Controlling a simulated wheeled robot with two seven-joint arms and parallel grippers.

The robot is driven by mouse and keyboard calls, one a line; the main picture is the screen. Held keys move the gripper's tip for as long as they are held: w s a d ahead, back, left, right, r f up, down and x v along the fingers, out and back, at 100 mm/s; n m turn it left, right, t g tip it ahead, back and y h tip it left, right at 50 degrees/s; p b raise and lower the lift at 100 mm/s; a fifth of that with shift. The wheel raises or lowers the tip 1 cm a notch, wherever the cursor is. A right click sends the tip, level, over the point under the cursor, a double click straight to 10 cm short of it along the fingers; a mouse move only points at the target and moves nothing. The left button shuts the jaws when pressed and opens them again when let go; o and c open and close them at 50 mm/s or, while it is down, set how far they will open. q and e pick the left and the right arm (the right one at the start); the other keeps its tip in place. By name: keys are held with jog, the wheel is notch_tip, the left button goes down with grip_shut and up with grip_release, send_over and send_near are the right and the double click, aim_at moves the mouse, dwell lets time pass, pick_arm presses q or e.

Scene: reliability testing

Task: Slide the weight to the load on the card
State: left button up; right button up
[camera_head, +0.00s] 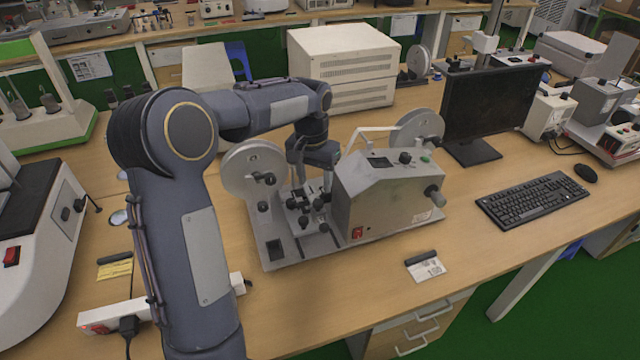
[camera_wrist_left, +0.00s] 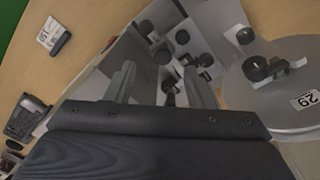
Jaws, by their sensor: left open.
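The testing machine (camera_head: 385,195) stands on the bench, with a grey housing at right and a large disc (camera_head: 252,165) at left. A white card (camera_head: 428,269) with a black strip and a printed number lies in front of it; the card also shows in the left wrist view (camera_wrist_left: 47,32). The number is too small to read surely. My left gripper (camera_head: 312,186) reaches down over the middle of the machine, above several small black knobs (camera_head: 304,205). In the left wrist view its fingers (camera_wrist_left: 160,82) are apart, with dark machine parts beyond them. I cannot tell which part is the weight.
A monitor (camera_head: 490,108) and keyboard (camera_head: 532,199) stand at right. A white power strip (camera_head: 140,312) and a yellow card (camera_head: 115,268) lie at left. Another machine (camera_head: 40,235) fills the left edge. The bench front around the white card is clear.

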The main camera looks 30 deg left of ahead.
aim_at(318, 202)
pick_arm(q)
jog(key=shift+w+a+f, duration=0.15)
jog(key=shift+w+f, duration=0.2)
jog(key=shift+w, duration=0.25)
jog(key=shift+w+a+f, duration=0.15)
jog(key=shift+w+f, duration=0.2)
jog(key=shift+w, duration=0.25)
notch_tip(318, 202, down, 8)
jog(key=shift+r+p, duration=0.1)
jog(key=shift+p, duration=0.35)
jog(key=shift+c, duration=0.2)
grip_shut()
